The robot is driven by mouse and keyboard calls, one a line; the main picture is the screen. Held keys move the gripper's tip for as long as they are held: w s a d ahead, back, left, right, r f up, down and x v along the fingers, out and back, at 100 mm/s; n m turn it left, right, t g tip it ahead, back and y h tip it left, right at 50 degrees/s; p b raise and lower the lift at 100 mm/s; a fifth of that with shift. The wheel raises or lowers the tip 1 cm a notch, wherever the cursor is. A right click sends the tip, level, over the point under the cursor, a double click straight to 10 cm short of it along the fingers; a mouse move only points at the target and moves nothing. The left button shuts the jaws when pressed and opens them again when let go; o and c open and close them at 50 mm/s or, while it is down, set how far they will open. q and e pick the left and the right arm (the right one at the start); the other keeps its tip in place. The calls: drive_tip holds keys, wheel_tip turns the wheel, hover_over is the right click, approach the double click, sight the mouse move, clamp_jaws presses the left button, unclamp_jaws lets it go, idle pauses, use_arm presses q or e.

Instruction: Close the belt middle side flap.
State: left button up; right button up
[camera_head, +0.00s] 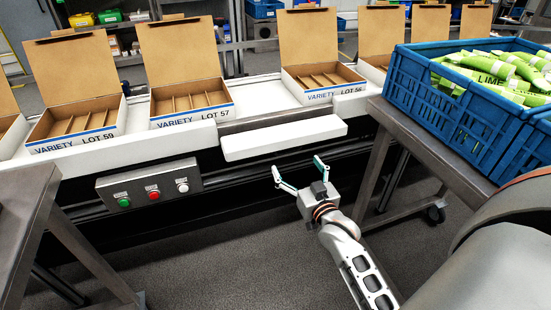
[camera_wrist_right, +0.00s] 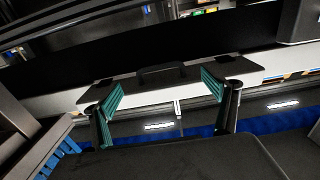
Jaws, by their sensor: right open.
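The belt middle side flap (camera_head: 284,137) is a white panel on the near side of the belt. It sticks out toward me, lower than the white side rails on either side of it, and looks folded open. My right gripper (camera_head: 297,167) is in front of and below the flap, apart from it, with its teal-padded fingers spread and empty. In the right wrist view, the open fingers (camera_wrist_right: 165,90) frame a pale panel (camera_wrist_right: 135,89) with a black handle (camera_wrist_right: 162,75), apparently the flap. Contact with the handle cannot be told. My left gripper is not in view.
Open cardboard boxes, including the LOT 57 box (camera_head: 190,115) and LOT 56 box (camera_head: 322,92), stand on the belt (camera_head: 262,97). A button panel (camera_head: 150,187) is left of the gripper. A blue crate (camera_head: 440,105) of green packets stands on the right-hand table (camera_head: 400,128).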

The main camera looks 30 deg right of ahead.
sight(288, 152)
drive_tip(key=b+x, duration=0.1)
drive_tip(key=x, duration=0.6)
drive_tip(key=shift+w+d+f, duration=0.1)
drive_tip(key=shift+w, duration=0.2)
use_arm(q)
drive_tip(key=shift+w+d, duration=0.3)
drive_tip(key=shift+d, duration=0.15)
use_arm(e)
drive_tip(key=shift+w, duration=0.1)
